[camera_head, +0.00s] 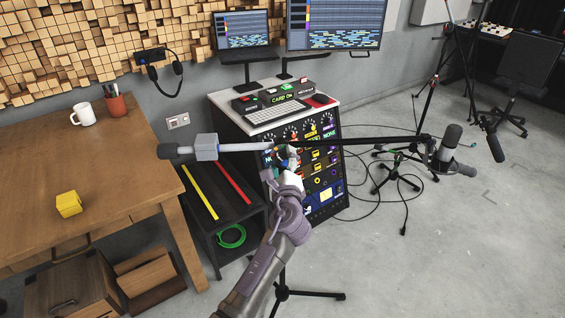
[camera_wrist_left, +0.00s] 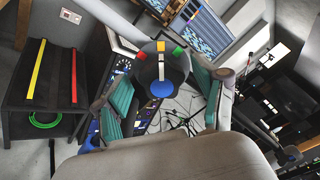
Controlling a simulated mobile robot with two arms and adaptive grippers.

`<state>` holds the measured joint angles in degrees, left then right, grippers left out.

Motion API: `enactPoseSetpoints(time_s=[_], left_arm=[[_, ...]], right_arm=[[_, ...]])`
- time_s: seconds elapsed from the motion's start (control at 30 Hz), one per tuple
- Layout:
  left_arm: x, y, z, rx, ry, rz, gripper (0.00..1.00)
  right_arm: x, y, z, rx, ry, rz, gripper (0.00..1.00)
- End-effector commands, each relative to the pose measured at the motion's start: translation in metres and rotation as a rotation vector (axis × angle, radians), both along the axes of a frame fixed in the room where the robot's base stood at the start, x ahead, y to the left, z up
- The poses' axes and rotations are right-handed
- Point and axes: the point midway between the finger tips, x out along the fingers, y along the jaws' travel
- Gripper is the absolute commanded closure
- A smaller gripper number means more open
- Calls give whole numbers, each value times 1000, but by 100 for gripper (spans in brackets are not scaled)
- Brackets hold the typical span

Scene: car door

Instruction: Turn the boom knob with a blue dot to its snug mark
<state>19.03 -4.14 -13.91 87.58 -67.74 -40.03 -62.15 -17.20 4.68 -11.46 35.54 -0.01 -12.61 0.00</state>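The boom knob, dark and round with a blue dot (camera_wrist_left: 162,90), is in the middle of the left wrist view. A red mark (camera_wrist_left: 141,56), a pale and yellow strip (camera_wrist_left: 161,55) and a green mark (camera_wrist_left: 177,52) show above the dot. Which of them is the snug mark I cannot tell. My left gripper (camera_wrist_left: 165,104) is open, one teal-padded finger on each side of the knob, with gaps visible. In the head view my left gripper (camera_head: 287,160) is at the boom joint and largely hides the knob. My right gripper is not in view.
A rack (camera_head: 325,165) stands behind. A wooden table (camera_head: 110,165) is left, and a black shelf (camera_head: 222,205) below. Floor at right is partly clear, with cables and stands.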

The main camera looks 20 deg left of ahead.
Motion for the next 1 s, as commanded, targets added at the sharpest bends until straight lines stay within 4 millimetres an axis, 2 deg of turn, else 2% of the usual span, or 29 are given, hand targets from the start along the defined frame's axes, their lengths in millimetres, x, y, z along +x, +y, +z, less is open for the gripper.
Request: enactPoseSetpoints(time_s=[0.23, 0.37, 0.8, 1.0], left_arm=[[-1, 0, 0, 0, -1, -1, 29], [-10, -4, 0, 0, 0, -1, 29], [-90, -36, -1, -1, 1, 0, 29], [-109, -44, 0, 1, 0, 0, 29]], right_arm=[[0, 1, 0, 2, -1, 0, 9], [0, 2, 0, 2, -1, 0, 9], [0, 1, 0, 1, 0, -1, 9], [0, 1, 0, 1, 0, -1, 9]])
